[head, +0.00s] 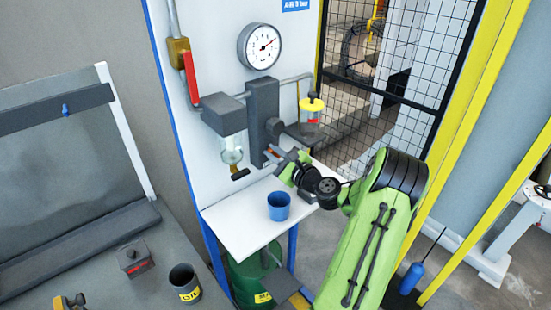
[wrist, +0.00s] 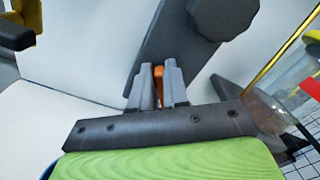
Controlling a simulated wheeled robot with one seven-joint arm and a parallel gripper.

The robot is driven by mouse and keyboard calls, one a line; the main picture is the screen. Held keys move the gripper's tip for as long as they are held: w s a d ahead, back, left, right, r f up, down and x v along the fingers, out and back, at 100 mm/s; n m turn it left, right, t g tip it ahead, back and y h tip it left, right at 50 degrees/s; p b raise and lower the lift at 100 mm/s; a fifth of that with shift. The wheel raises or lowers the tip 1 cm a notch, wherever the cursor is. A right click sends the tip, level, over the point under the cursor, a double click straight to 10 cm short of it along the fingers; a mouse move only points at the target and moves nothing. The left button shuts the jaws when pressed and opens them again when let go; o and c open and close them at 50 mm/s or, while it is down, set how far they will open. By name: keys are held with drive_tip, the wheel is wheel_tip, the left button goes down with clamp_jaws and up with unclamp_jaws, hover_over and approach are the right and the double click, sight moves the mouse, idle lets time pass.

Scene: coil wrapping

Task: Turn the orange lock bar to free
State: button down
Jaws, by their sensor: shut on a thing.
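The orange lock bar (wrist: 158,74) shows as a small strip between my two finger pads in the wrist view. It also shows as a small orange bit (head: 270,152) at the dark grey block on the white panel in the head view. My gripper (head: 277,157) is shut on the bar, with a finger on each side of it. The fingers hide most of the bar, so I cannot tell its full angle. The dark grey block (head: 263,122) behind it is upright and carries a dark knob (wrist: 222,16) in the wrist view.
A gauge (head: 260,46), a red lever (head: 191,74), a clear bowl (head: 231,148) and a yellow-topped oiler (head: 311,110) surround the block. A blue cup (head: 279,206) stands on the white shelf (head: 236,218) below. A mesh fence (head: 420,50) is to the right.

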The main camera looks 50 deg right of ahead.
drive_tip(key=shift+a+f+n+b, duration=0.15)
drive_tip(key=shift+f+n+b, duration=0.15)
drive_tip(key=shift+n+b, duration=1.45)
drive_tip(key=shift+a+f+n+b, duration=0.15)
drive_tip(key=shift+f+n+b, duration=0.15)
drive_tip(key=shift+n+b, duration=1.4)
drive_tip(key=shift+a+f+n+b, duration=0.15)
drive_tip(key=shift+f+n+b, duration=0.15)
drive_tip(key=shift+n+b, duration=1.45)
drive_tip(key=shift+n, duration=0.3)
drive_tip(key=c, duration=1.1)
unclamp_jaws()
drive_tip(key=s, duration=0.5)
drive_tip(key=s+a+b, duration=0.1)
drive_tip(key=s, duration=0.9)
drive_tip(key=shift+s+a, duration=0.3)
drive_tip(key=shift+a, duration=0.1)
